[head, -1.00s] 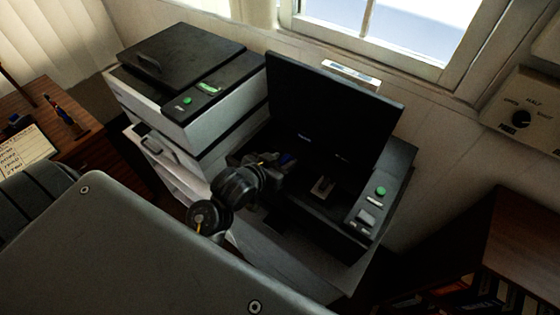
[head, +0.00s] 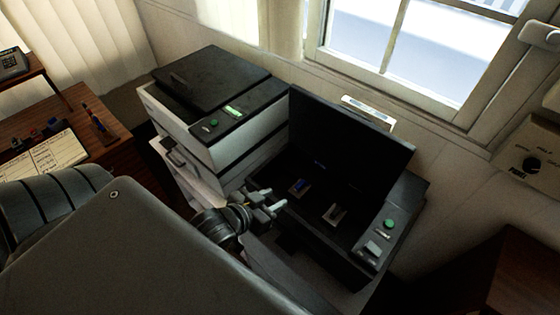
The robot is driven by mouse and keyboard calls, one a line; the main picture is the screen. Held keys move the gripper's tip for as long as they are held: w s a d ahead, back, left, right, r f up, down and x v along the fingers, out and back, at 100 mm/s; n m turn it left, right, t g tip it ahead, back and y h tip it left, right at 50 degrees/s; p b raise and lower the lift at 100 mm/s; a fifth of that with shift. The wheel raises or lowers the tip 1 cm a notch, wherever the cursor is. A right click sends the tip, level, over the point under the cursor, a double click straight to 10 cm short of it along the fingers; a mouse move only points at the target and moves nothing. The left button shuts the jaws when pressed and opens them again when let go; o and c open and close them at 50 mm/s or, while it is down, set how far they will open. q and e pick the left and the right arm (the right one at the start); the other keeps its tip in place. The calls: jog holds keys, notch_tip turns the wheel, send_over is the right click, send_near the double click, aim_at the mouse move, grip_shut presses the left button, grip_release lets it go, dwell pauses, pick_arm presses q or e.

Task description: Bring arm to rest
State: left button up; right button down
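My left gripper (head: 273,198) is at the left front edge of an open black-and-grey machine (head: 350,254). Its two pale fingertips are apart, with nothing seen between them. Inside the machine are a small blue-topped piece (head: 299,186), just beyond the fingertips, and a pale lever-like piece (head: 335,214) further right. The gripper appears apart from both. The machine's black lid (head: 345,140) stands raised behind them. My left arm (head: 130,250) fills the lower left and hides part of the machine's front. My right gripper is not in view.
A closed copier-like machine (head: 222,130) stands left of the open one. A wooden desk (head: 75,105) with papers is at the far left. A dark wooden cabinet (head: 515,275) is at lower right.

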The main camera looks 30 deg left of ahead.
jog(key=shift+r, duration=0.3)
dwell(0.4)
